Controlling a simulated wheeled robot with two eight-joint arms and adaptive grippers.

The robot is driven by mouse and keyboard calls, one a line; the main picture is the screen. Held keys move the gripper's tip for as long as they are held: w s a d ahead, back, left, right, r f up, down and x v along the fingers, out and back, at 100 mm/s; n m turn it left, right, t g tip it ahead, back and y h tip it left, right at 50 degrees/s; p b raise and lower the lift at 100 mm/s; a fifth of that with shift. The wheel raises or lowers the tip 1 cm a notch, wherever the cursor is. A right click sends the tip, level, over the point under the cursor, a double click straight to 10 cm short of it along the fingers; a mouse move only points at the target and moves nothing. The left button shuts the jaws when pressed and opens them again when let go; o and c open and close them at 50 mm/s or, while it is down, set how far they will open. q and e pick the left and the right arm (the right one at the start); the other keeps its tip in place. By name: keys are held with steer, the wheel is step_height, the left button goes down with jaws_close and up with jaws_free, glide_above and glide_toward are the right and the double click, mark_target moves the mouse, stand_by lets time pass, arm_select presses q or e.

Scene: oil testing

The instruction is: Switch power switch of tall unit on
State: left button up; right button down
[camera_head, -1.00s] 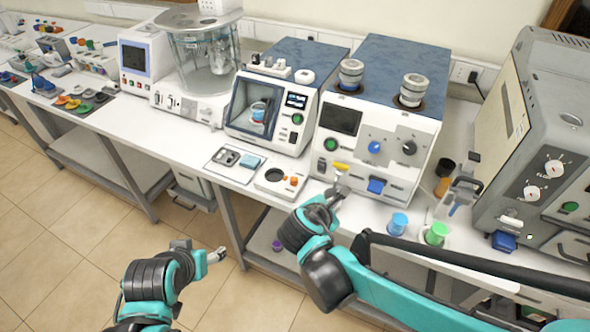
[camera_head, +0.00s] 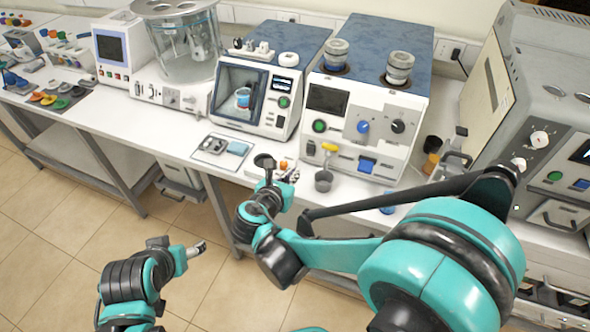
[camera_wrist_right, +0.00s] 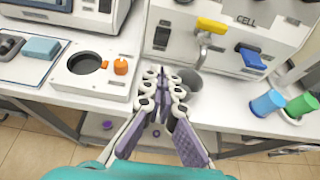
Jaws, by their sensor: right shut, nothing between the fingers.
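No label says which machine is the tall unit. A white machine with a blue top (camera_head: 345,120) stands mid-right, with a green button (camera_head: 319,126) and a blue lever (camera_head: 366,165); the lever also shows in the right wrist view (camera_wrist_right: 252,58). A large grey unit (camera_head: 540,80) stands at far right with a green button (camera_head: 554,176). My right gripper (camera_head: 289,175) is shut and empty in front of the white machine; its fingertips (camera_wrist_right: 163,80) point toward the bench. My left gripper (camera_head: 198,248) is low, off the bench; its jaws are unclear.
A metal cup (camera_head: 323,180) sits below a yellow tap handle (camera_head: 329,148). A white block with an orange knob (camera_wrist_right: 121,66) lies left of the right fingers.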

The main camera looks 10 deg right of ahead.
mark_target(310, 147)
steer(key=b+x, duration=0.2)
steer(key=x, duration=0.5)
steer(key=shift+w+d+f, duration=0.2)
steer(key=shift+d+f, duration=0.05)
steer(key=shift+w+d+r+b, duration=0.1)
steer(key=shift+w+d+b, duration=0.1)
steer(key=shift+w+d, duration=0.25)
steer(key=shift+w+d+r+b, duration=0.15)
steer(key=shift+w+d, duration=0.1)
steer(key=shift+w, duration=0.4)
steer(key=shift+w+d, duration=0.4)
steer(key=shift+w, duration=0.2)
steer(key=shift+r, duration=0.1)
steer(key=shift+w+d+r, duration=0.2)
steer(key=shift+w+d, duration=0.05)
steer(key=shift+w, duration=0.2)
